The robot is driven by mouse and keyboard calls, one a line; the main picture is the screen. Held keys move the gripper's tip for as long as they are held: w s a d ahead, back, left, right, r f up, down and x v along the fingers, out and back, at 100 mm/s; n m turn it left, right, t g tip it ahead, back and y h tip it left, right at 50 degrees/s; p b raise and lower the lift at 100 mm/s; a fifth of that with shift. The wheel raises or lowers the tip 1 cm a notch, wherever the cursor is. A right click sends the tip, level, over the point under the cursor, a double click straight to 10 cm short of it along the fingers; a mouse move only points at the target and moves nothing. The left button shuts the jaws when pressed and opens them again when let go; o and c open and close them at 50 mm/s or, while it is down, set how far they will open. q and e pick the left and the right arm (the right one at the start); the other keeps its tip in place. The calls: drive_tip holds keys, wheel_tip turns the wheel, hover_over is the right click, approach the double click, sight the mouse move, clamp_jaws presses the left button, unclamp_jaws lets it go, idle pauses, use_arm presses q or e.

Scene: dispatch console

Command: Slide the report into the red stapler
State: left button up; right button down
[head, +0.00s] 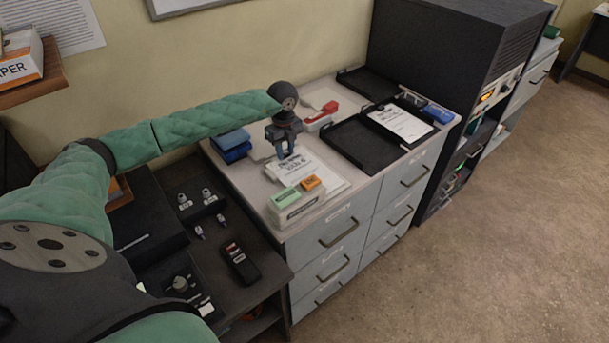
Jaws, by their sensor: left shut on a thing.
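My left gripper (282,153) is over the left cabinet top with its fingers pointing down. It is shut on the far edge of the report (308,168), white printed sheets lying nearly flat on the cabinet top. The exact grip point is partly hidden by the fingers. The red stapler (329,107) is behind and to the right of the gripper, beside a white and red item (318,122). The report and the stapler are apart. My right gripper is out of view.
Blue boxes (232,143) stand left of the gripper. A tall black cabinet (445,60) stands behind.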

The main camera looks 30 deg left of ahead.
sight(304, 148)
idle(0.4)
use_arm(q)
drive_tip(key=shift+w+d, duration=0.1)
drive_tip(key=shift+w, duration=0.05)
drive_tip(key=shift+w+d+b, duration=0.4)
drive_tip(key=shift+w+d, duration=0.05)
drive_tip(key=shift+w, duration=0.7)
drive_tip(key=shift+w+d+b, duration=0.45)
drive_tip(key=shift+w, duration=0.65)
drive_tip(key=shift+w+d+b, duration=0.4)
drive_tip(key=shift+w+d, duration=0.05)
drive_tip(key=shift+w, duration=0.7)
drive_tip(key=shift+r, duration=0.1)
wheel_tip(304, 148, up, 8)
drive_tip(key=p, duration=0.2)
drive_tip(key=shift+f+p, duration=0.25)
drive_tip(key=shift+p, duration=0.15)
